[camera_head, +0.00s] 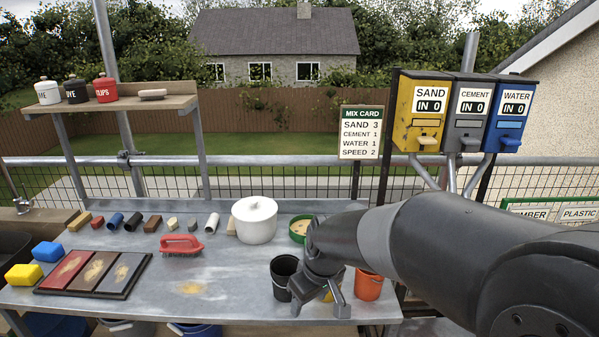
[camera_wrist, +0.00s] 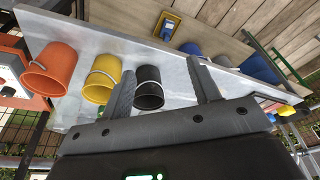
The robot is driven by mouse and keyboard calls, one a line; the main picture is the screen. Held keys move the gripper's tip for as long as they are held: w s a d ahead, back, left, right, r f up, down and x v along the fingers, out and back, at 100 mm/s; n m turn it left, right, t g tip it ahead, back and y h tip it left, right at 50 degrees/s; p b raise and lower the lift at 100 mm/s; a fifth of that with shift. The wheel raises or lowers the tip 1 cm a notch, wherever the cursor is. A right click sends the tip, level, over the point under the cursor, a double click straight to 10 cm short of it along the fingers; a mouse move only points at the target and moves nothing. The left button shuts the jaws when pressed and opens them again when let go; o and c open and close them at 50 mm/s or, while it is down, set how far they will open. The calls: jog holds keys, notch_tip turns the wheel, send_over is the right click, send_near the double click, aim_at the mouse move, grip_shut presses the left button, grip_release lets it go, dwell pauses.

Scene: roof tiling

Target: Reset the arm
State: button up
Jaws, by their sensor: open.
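My gripper (camera_head: 322,298) is over the front right part of the grey workbench (camera_head: 130,250) in the head view, pointing down. Its two fingers are apart. The wrist view also shows my gripper (camera_wrist: 165,85) open, with a black bucket (camera_wrist: 149,88) seen between the fingers; I cannot tell whether they touch it. The black bucket (camera_head: 284,276) stands left of the gripper in the head view. A yellow bucket (camera_wrist: 101,78) and an orange bucket (camera_wrist: 55,69) stand in line with it; the yellow one is mostly hidden behind my arm in the head view.
A white lidded pot (camera_head: 255,220) and a green-rimmed round container (camera_head: 299,229) stand behind the buckets. A red brush (camera_head: 181,245) and a tile tray (camera_head: 94,272) lie to the left. Sand, cement and water dispensers (camera_head: 462,110) hang at back right. The bench's front middle is clear.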

jog(key=s+d+r+m+t+h, duration=0.1)
jog(key=s+d+r+m+t, duration=0.2)
jog(key=s+d+r+m, duration=0.4)
jog(key=s+d+r, duration=0.3)
jog(key=s+d, duration=0.2)
jog(key=s, duration=0.4)
jog(key=shift+d+r+m+h, duration=0.2)
jog(key=shift+d+m+h, duration=0.1)
jog(key=shift+d+h, duration=0.1)
